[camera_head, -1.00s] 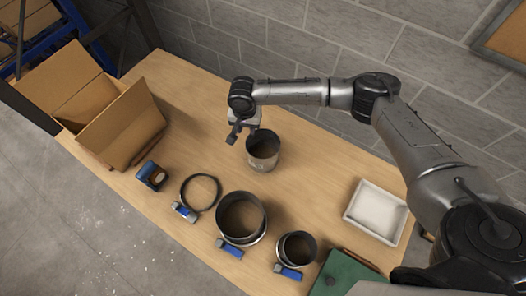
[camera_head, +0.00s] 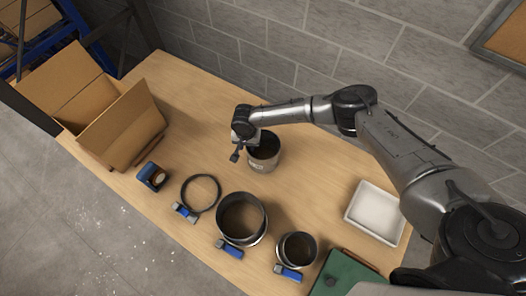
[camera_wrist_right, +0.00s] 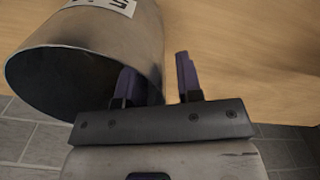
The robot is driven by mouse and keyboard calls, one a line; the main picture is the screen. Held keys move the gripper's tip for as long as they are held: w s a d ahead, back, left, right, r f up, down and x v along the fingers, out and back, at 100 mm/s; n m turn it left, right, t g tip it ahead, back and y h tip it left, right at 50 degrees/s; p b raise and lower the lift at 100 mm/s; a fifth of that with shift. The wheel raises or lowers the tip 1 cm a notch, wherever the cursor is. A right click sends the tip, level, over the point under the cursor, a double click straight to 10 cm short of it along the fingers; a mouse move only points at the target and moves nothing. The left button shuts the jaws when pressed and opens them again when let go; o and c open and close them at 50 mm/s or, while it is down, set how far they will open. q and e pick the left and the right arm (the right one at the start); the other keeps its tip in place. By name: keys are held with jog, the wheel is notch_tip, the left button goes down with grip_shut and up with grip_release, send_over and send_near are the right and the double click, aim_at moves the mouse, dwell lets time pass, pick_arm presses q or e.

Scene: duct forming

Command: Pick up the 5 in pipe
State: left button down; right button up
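The 5 in pipe, a grey metal cylinder (camera_head: 266,164), stands upright on the table near its far middle. In the right wrist view the pipe (camera_wrist_right: 105,38) fills the upper left, with part of a white label showing. My right gripper (camera_head: 236,152) is at the pipe's left side in the head view. In the wrist view the gripper (camera_wrist_right: 158,82) is open: one finger overlaps the pipe's mouth and the other is outside its wall, so the rim lies between them. A gap shows beside the outer finger. My left gripper is not in view.
A larger pipe (camera_head: 262,228), a smaller pipe (camera_head: 312,258) and a thin black ring (camera_head: 217,194) lie along the near side with blue-handled parts.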

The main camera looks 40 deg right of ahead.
jog(key=shift+f, duration=0.3)
grip_shut()
dwell(0.3)
